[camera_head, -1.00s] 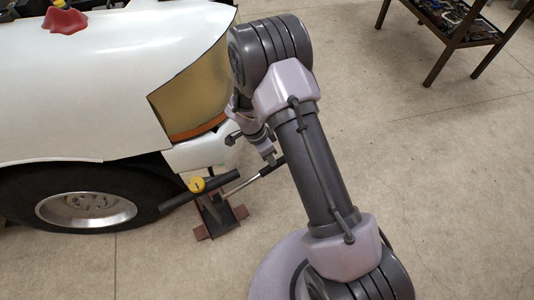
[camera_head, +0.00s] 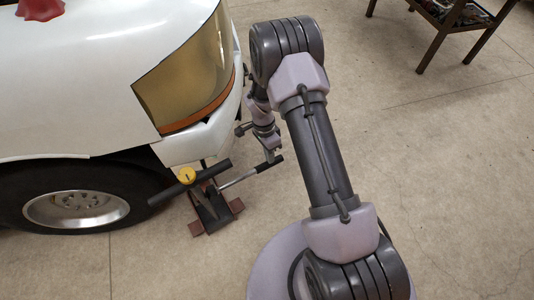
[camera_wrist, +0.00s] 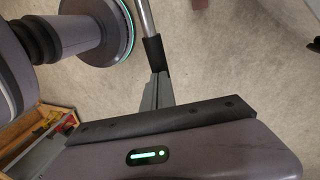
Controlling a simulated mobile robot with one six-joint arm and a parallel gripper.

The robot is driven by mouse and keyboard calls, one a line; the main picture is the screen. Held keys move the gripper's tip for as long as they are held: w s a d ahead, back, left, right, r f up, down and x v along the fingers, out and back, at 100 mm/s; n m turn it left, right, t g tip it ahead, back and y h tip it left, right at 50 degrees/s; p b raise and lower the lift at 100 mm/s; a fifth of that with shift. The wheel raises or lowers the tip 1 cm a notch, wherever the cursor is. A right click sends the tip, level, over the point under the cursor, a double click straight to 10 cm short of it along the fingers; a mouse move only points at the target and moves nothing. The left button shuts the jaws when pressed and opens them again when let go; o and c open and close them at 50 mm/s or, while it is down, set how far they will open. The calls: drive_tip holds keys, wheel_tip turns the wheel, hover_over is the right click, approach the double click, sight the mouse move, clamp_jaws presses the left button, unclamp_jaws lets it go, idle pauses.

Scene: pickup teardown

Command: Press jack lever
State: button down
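The jack (camera_head: 211,211) stands on the floor under the white car's front corner, on a reddish-brown base. Its lever (camera_head: 238,179) is a silver rod sloping up to the right, with a black grip (camera_head: 270,164) at its end. My gripper (camera_head: 272,154) is at the black grip, seemingly touching it. In the wrist view, the grey finger of my gripper (camera_wrist: 158,92) reaches the end of the black grip (camera_wrist: 154,55). The finger gap is not clearly visible, so I cannot tell whether it is shut on the grip.
A black crossbar with a yellow cap (camera_head: 187,175) sits left of the lever, close to the front wheel (camera_head: 77,208). The car's bumper corner (camera_head: 200,140) is close to my arm. A dark shelf (camera_head: 446,30) stands at the upper right. The floor between is clear.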

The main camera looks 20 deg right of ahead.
sight(270, 166)
wheel_tip(270, 166, down, 5)
drive_tip(key=b, duration=0.3)
drive_tip(key=shift+f, duration=0.15)
drive_tip(key=shift+s+f+b, duration=0.3)
drive_tip(key=shift+s+b, duration=0.1)
drive_tip(key=shift+b, duration=0.1)
drive_tip(key=w+d+r+p, duration=0.1)
drive_tip(key=w+r+p, duration=0.1)
drive_tip(key=r, duration=0.5)
drive_tip(key=w+d+r+p, duration=0.2)
drive_tip(key=r+p, duration=0.2)
drive_tip(key=r, duration=0.3)
drive_tip(key=shift+w+r, duration=0.15)
